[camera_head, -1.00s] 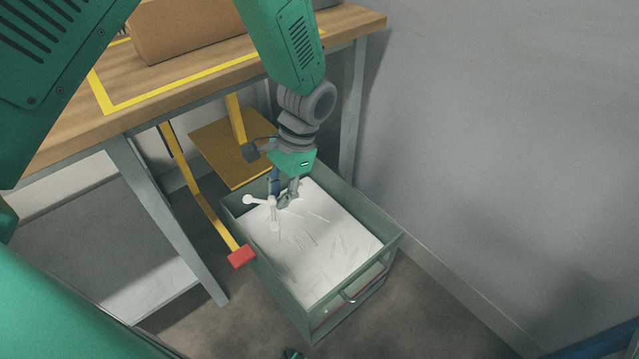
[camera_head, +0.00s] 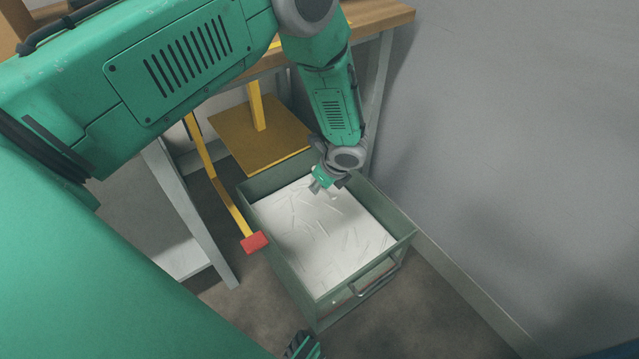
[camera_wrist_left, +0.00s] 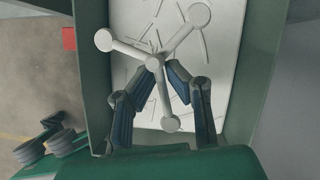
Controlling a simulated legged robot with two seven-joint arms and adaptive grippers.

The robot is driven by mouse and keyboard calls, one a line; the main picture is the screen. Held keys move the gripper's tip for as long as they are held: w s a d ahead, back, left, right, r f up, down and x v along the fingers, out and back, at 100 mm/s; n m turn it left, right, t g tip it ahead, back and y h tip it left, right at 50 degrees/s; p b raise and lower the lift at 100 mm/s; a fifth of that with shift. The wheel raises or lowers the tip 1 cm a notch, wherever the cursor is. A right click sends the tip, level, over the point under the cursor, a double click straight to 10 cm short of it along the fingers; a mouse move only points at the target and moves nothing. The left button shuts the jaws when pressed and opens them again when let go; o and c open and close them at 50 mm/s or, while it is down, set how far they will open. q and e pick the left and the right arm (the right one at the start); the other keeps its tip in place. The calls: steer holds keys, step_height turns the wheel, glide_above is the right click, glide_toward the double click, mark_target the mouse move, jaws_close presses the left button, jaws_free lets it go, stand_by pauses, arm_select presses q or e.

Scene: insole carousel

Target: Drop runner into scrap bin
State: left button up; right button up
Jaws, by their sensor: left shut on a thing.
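The runner (camera_wrist_left: 180,32) is a pale branched piece with round knobs on its arm ends. It shows in the wrist view between the fingertips of my left gripper (camera_wrist_left: 163,67), which is shut on it. In the head view my left gripper (camera_head: 332,184) is over the back part of the scrap bin (camera_head: 283,272), and the runner cannot be made out there. The bin is a grey-green open box with a front handle. Pale scrap (camera_head: 320,240) with thin strips covers its inside. In the wrist view the runner is over this scrap.
A yellow bar with a red pad (camera_head: 255,243) stands beside the bin's left wall. A yellow-brown plate (camera_head: 235,140) is behind the bin. The wooden table (camera_head: 388,17) stands at the back, its grey leg (camera_head: 196,215) left of the bin. A grey wall (camera_head: 520,130) is to the right.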

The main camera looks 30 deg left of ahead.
mark_target(323, 191)
arm_select(q)
step_height(323, 191, down, 4)
steer(key=b, duration=0.2)
steer(key=shift+f+b, duration=0.1)
steer(key=shift+b, duration=0.3)
steer(key=o, duration=0.8)
steer(key=shift+d+r, duration=0.2)
steer(key=shift+r, duration=0.35)
steer(key=v, duration=1)
steer(key=shift+d+r, duration=0.1)
steer(key=shift+d, duration=0.05)
steer(key=shift+d+r, duration=0.1)
steer(key=shift+r, duration=0.15)
